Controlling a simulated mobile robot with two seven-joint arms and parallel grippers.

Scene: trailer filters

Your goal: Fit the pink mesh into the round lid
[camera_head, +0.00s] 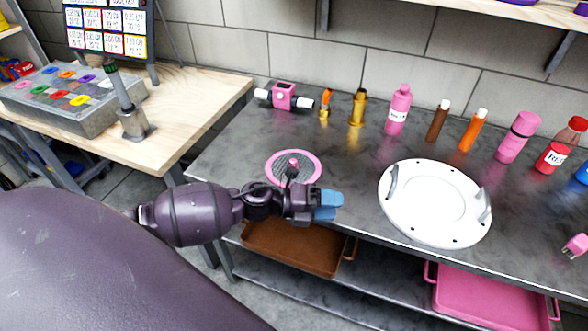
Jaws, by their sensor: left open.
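The pink mesh (306,161), a round grey screen with a pink rim and a small pink knob, lies flat on the grey workbench near its front left. My arm hides its front edge. The round white lid (402,211), with two grey handles and dark holes around its rim, lies on the bench to the right of the mesh. My left gripper (330,206), with blue fingertips, is in front of the mesh near the bench's front edge and left of the lid. It is open and I see nothing in it. My right gripper is not in view.
A pink valve (284,97), brass fittings (357,108) and several bottles and tubes (398,110) stand along the back of the bench. Below are a brown tray (290,246) and a pink tray (490,300). A wooden table (190,100) is at left.

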